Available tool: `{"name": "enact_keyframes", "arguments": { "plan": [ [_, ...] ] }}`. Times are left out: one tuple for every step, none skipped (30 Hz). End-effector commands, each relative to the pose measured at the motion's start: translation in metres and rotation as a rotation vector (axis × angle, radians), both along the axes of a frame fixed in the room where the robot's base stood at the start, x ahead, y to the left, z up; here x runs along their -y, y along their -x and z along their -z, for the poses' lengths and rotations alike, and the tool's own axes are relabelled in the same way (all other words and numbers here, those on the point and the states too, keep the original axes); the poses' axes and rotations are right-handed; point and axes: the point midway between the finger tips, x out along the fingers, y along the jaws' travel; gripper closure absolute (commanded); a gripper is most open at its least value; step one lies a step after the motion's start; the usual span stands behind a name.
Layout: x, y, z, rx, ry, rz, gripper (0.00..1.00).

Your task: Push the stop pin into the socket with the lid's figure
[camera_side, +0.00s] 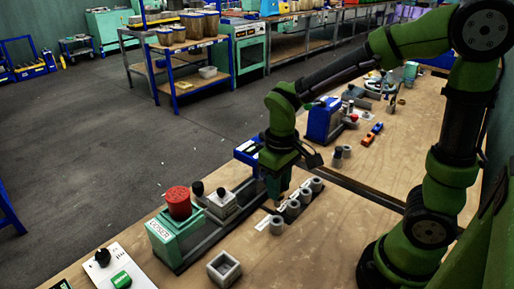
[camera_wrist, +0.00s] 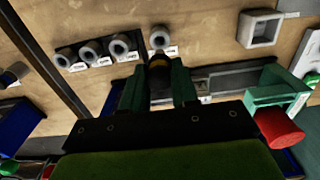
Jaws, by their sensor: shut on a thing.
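My gripper (camera_side: 277,200) points down beside the row of sockets, its green fingers shut on a dark pin with a brownish band. The pin shows between the fingers in the wrist view (camera_wrist: 158,70); its lower end is hard to make out. Several grey round sockets (camera_side: 292,208) stand in a row, three of them on a dark strip (camera_wrist: 82,50). Another socket (camera_wrist: 158,38) is just beyond the pin in the wrist view; I cannot tell whether they touch. White labels (camera_wrist: 103,62) lie by the sockets, their figures too small to read. I cannot make out a figure on any lid.
A green doser (camera_side: 172,235) with a red cylinder (camera_side: 178,203) stands at the left of a dark rail. A pale block with a black knob (camera_side: 221,203) is on the rail. An open grey box (camera_side: 224,268) stands in front. Bare wood lies right of the sockets.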

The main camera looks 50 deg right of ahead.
Motion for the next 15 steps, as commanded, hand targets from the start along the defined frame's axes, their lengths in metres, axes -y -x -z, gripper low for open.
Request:
{"name": "enact_keyframes", "arguments": {
  "plan": [
    [0.000, 0.000, -0.001, 0.001, 0.000, 0.000, 1.00],
    [0.000, 0.000, -0.001, 0.000, 0.000, 0.000, 1.00],
    [0.000, 0.000, -0.001, 0.000, 0.000, 0.000, 1.00],
    [0.000, 0.000, -0.001, 0.000, 0.000, 0.000, 1.00],
    [0.000, 0.000, -0.001, 0.000, 0.000, 0.000, 1.00],
    [0.000, 0.000, -0.001, 0.000, 0.000, 0.000, 1.00],
    [0.000, 0.000, -0.001, 0.000, 0.000, 0.000, 1.00],
    [0.000, 0.000, -0.001, 0.000, 0.000, 0.001, 1.00],
    [0.001, 0.000, -0.001, 0.000, 0.000, 0.005, 1.00],
    [0.003, -0.001, -0.001, 0.000, 0.000, 0.012, 1.00],
    [0.007, -0.001, 0.000, -0.001, 0.000, 0.023, 1.00],
    [0.013, -0.002, 0.000, -0.002, 0.000, 0.043, 1.00],
    [0.019, -0.003, 0.000, -0.003, 0.001, 0.065, 1.00],
    [0.027, -0.004, 0.000, -0.002, 0.001, 0.090, 1.00],
    [0.039, -0.006, 0.000, -0.002, 0.001, 0.131, 1.00]
  ]
}}
